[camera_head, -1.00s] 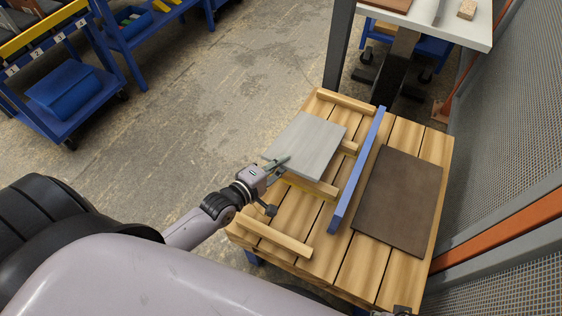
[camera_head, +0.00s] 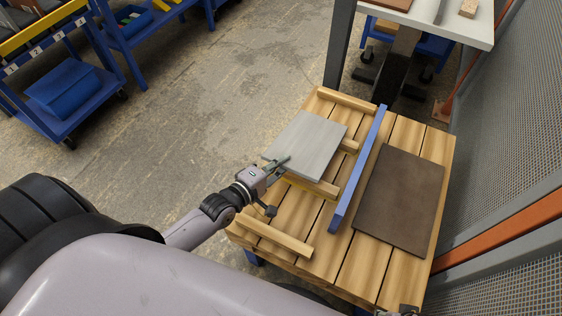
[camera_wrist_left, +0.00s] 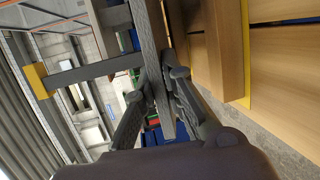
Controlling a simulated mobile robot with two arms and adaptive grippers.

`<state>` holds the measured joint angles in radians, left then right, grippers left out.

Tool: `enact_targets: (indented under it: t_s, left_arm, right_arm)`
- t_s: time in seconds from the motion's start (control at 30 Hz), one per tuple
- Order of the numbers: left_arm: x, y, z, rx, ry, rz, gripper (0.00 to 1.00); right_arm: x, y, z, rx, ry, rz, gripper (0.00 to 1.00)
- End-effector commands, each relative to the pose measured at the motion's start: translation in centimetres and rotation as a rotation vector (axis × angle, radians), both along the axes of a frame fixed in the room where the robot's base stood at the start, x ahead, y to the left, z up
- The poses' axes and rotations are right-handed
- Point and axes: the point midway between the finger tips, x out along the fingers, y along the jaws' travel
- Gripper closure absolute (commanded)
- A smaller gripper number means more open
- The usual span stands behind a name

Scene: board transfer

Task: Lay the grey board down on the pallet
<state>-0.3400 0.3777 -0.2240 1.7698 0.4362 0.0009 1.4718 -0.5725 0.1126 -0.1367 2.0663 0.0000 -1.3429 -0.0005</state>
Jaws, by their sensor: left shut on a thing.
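The grey board (camera_head: 308,143) is flat and roughly level over the left part of the wooden pallet (camera_head: 408,132), left of the blue divider. My left gripper (camera_head: 278,165) is shut on the board's near left edge. In the left wrist view the board (camera_wrist_left: 148,45) shows edge-on between the fingers of the left gripper (camera_wrist_left: 168,108). I cannot tell whether the board touches the battens below it. A dark bit at the bottom edge of the head view, perhaps my right gripper (camera_head: 408,310), is mostly cut off.
A blue divider bar (camera_head: 358,170) runs along the pallet. A dark brown board (camera_head: 398,200) lies right of it. Wooden battens (camera_head: 272,235) cross the left side. A mesh fence (camera_head: 520,120) stands at the right, and a white table (camera_head: 460,30) is at the back.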

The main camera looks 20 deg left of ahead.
Motion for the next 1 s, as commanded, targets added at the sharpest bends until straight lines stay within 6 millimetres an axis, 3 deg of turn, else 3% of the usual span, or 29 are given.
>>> enact_targets:
  t_s: [0.07, 1.0]
  left_arm:
    - [0.1, 0.0, 0.2, -0.001, -0.007, 0.0, 1.0]
    - [-0.1, 0.0, -0.3, -0.002, -0.025, 0.0, 1.0]
  right_arm:
    - [0.7, 0.0, 0.6, 0.002, -0.022, -0.002, 0.6]
    - [0.6, -0.1, 3.3, 0.001, -0.031, -0.004, 0.6]
